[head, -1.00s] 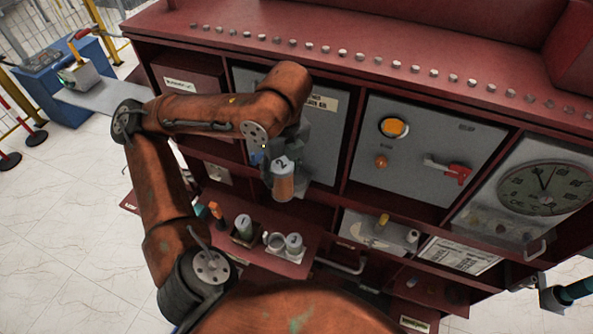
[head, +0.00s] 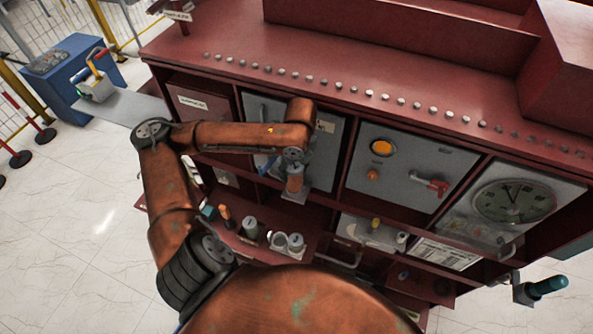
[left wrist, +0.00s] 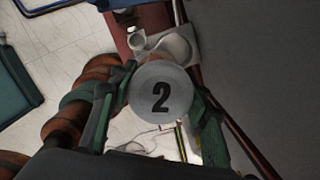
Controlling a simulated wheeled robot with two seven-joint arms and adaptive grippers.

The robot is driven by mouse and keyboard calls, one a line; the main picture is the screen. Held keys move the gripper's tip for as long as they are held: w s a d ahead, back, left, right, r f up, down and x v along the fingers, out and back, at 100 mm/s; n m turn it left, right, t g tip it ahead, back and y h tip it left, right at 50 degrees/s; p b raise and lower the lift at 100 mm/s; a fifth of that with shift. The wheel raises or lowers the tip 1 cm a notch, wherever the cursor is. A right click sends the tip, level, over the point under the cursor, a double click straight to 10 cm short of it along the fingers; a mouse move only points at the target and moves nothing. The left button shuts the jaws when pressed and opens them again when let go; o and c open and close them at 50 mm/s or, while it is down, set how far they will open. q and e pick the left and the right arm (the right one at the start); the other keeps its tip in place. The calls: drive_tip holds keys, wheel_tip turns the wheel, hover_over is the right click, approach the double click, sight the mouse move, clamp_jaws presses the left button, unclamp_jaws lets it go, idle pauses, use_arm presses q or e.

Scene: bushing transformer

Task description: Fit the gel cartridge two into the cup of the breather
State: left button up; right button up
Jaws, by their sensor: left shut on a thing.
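Gel cartridge two (head: 295,181) is an orange cylinder with a grey cap. The cap's black "2" faces the camera in the left wrist view (left wrist: 160,92). My left gripper (head: 294,164) is shut on it, one finger on each side in the left wrist view (left wrist: 157,108). It holds the cartridge about upright, in front of a grey-panelled compartment (head: 326,150) of the red cabinet. An open round cup (left wrist: 137,40) and a grey fitting (left wrist: 174,45) lie beyond the cartridge in the left wrist view. I cannot tell which part is the breather's cup. My right gripper is out of view.
A red shelf (head: 262,260) below carries an orange-topped item (head: 225,213), a grey cylinder (head: 250,228) and another capped cylinder (head: 296,243). A panel with a red handle (head: 432,187) is to the right. Narrow red posts bound the compartments.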

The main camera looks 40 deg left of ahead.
use_arm(q)
drive_tip(key=w+f, duration=0.1)
drive_tip(key=f, duration=0.1)
drive_tip(key=w+a+f+p, duration=0.1)
drive_tip(key=f, duration=0.1)
drive_tip(key=w+f, duration=0.1)
drive_tip(key=f, duration=0.2)
drive_tip(key=shift+w+a+p, duration=0.2)
drive_tip(key=shift+a+p, duration=0.1)
drive_tip(key=shift+p, duration=0.1)
drive_tip(key=shift+f, duration=0.1)
drive_tip(key=shift+f, duration=0.1)
drive_tip(key=o, duration=1.4)
drive_tip(key=shift+o, duration=0.6)
drive_tip(key=shift+s, duration=0.1)
